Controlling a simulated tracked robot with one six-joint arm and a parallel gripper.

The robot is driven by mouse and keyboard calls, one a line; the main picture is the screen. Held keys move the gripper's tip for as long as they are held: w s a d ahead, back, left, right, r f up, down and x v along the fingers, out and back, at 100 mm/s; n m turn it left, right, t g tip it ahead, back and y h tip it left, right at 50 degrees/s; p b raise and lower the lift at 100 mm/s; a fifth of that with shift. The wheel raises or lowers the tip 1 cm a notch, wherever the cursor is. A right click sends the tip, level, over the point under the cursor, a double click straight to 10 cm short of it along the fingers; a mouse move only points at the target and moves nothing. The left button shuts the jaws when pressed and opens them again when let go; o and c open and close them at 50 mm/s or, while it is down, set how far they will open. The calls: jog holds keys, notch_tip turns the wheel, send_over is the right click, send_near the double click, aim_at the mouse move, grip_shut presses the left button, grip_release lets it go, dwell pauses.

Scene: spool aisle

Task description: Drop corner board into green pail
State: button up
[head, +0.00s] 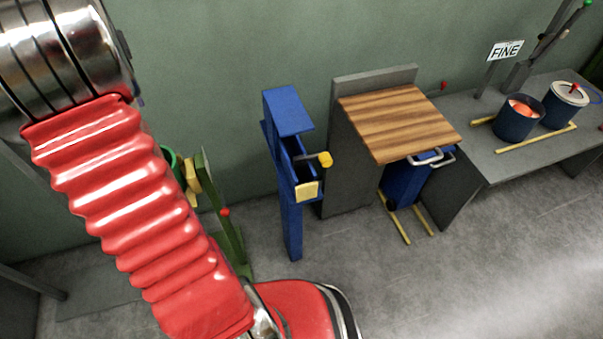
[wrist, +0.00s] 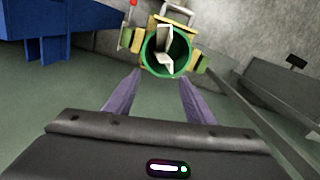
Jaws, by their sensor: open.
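The green pail (wrist: 184,61) is in the upper middle of the wrist view, seen into its round mouth. The pale corner board (wrist: 163,38), an angled strip, stands in the pail's mouth with its upper end sticking out past the rim. My gripper (wrist: 160,76) is open, its two purple fingers spread apart just short of the pail, with nothing between them. In the head view only a sliver of the green pail (head: 169,157) shows behind my red arm; the board and my gripper are hidden there.
A green stand (head: 231,230) with yellow blocks is beside the pail. A blue post (head: 292,225) stands to its right, then a wood-topped cabinet (head: 400,115). A grey bench (head: 545,140) carries two dark blue pots. Grey floor at the front right is clear.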

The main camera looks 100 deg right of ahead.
notch_tip(320, 180, up, 2)
jog(key=shift+r, duration=0.2)
jog(key=shift+d, duration=0.1)
dwell(1.0)
jog(key=w+a+f+n+t+h, duration=0.1)
jog(key=w+a+f+n, duration=0.2)
jog(key=a, duration=0.9)
jog(key=w+a+f+n+t+h, duration=0.1)
jog(key=w+a+n, duration=0.3)
jog(key=a, duration=0.8)
jog(key=s+a+r+n+t+y, duration=0.1)
jog(key=a+n, duration=0.6)
jog(key=a, duration=1.8)
jog(key=t+y, duration=0.1)
jog(key=t, duration=0.1)
jog(key=shift+s+a+r+t, duration=0.3)
jog(key=shift+s+a+r, duration=0.05)
jog(key=shift+s+a, duration=0.05)
